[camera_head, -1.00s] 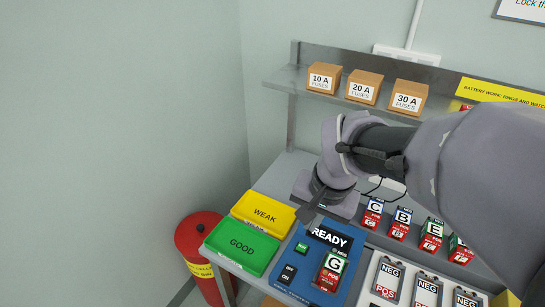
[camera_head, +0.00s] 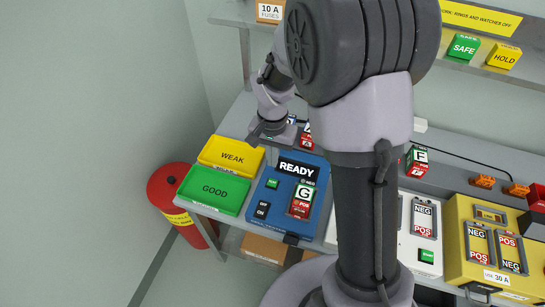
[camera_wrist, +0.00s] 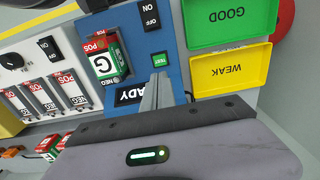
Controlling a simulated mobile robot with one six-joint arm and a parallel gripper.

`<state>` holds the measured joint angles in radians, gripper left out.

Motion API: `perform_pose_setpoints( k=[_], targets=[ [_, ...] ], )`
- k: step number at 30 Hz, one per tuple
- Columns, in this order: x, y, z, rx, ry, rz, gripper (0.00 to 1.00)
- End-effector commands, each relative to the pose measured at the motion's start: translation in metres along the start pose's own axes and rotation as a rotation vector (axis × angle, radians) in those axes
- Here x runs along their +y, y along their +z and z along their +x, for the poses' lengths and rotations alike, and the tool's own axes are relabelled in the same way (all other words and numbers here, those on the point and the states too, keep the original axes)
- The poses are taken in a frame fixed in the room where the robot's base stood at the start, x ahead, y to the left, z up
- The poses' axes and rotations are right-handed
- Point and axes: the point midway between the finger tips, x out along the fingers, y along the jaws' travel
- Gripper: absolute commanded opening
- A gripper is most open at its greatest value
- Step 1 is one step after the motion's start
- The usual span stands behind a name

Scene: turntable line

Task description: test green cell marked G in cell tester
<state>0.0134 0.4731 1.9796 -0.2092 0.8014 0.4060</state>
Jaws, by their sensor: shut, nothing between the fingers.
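The green-topped, red-bottomed cell marked G (camera_head: 303,195) lies in the slot of the blue cell tester (camera_head: 284,222). Its G, POS and NEG marks also show in the wrist view (camera_wrist: 103,62). The tester's display (camera_head: 299,169) reads READY. A green TEST button (camera_head: 272,184) sits below the display; in the wrist view the button (camera_wrist: 159,59) is just beyond my fingertips. An ON/OFF rocker (camera_head: 262,209) is nearer the front. My gripper (camera_head: 254,134) is shut and empty, above the tester's back left in the head view. Its fingers (camera_wrist: 157,78) do not clearly touch the button.
Yellow WEAK tray (camera_head: 230,154) and green GOOD tray (camera_head: 214,190) stand left of the tester, both empty. A white unit (camera_head: 424,240) and a yellow tester (camera_head: 490,235) stand to the right. Other cells are at the back. A red bin (camera_head: 172,185) stands on the floor.

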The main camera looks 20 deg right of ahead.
Motion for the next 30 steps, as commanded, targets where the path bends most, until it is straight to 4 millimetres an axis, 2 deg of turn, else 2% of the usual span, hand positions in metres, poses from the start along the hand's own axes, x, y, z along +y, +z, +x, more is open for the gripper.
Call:
perform_pose_setpoints(
  k=[1, 6, 12, 17, 27, 30],
  targets=[
    [0.000, 0.001, 0.015, -0.002, 0.001, 0.001, 0.00],
    [0.001, 0.001, 0.053, -0.002, 0.002, -0.001, 0.00],
    [0.000, 0.000, 0.083, -0.001, 0.000, 0.001, 0.00],
    [0.000, 0.000, 0.092, -0.001, 0.000, 0.000, 0.00],
    [0.000, 0.000, 0.093, 0.000, 0.000, 0.000, 0.00],
    [0.000, 0.000, 0.104, 0.000, 0.000, 0.000, 0.00]
  ],
)
